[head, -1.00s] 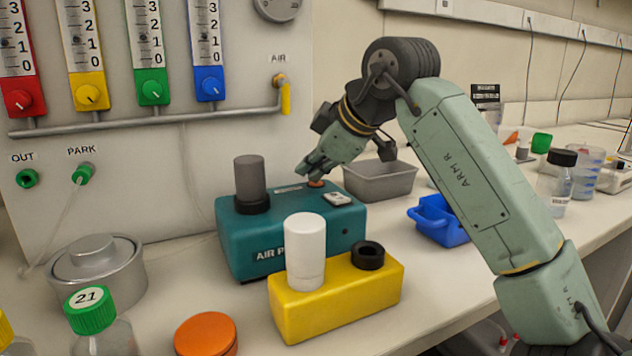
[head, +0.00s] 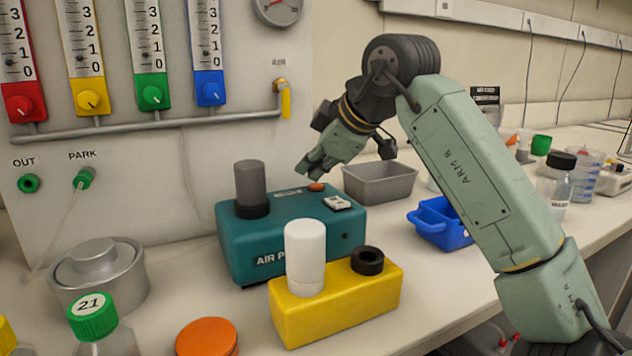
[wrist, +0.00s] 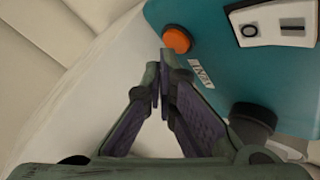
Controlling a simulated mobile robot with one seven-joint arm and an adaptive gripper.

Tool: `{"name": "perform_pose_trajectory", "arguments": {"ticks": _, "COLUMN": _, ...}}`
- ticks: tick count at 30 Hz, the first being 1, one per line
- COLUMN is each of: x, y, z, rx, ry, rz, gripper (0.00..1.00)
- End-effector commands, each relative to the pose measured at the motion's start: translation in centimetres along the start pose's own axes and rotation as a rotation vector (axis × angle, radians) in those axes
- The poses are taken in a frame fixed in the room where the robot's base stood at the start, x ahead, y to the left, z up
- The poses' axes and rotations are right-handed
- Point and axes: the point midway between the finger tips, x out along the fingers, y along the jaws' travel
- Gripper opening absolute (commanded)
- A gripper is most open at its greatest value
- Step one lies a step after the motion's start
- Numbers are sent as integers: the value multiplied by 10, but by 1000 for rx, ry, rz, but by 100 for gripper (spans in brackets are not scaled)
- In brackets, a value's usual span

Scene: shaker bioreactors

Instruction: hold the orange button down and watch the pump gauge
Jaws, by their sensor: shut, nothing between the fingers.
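The teal air pump (head: 285,240) stands on the bench with its round orange button (head: 317,187) on top. My gripper (head: 303,174) is shut and empty, its tips just above and left of the button in the head view. In the wrist view the shut fingertips (wrist: 165,55) lie just beside the orange button (wrist: 177,39), over the pump's edge. I cannot tell for sure whether they touch it; the button looks uncovered.
A white switch (head: 337,202) and a dark grey cylinder (head: 251,180) are on the pump. A yellow block (head: 340,305) with a white cylinder stands in front. A grey tray (head: 380,184) and a blue tray (head: 440,225) are to the right.

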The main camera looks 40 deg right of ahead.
Motion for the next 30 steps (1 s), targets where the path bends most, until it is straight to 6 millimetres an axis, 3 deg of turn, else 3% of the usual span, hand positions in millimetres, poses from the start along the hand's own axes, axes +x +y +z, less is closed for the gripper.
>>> {"name": "perform_pose_trajectory", "arguments": {"ticks": 14, "x": -6, "y": 4, "z": -4, "rx": -1, "ry": 0, "rz": 1, "gripper": 0}}
{"name": "perform_pose_trajectory", "arguments": {"ticks": 30, "x": -39, "y": 29, "z": -29, "rx": -1, "ry": -1, "rz": 1, "gripper": 0}}
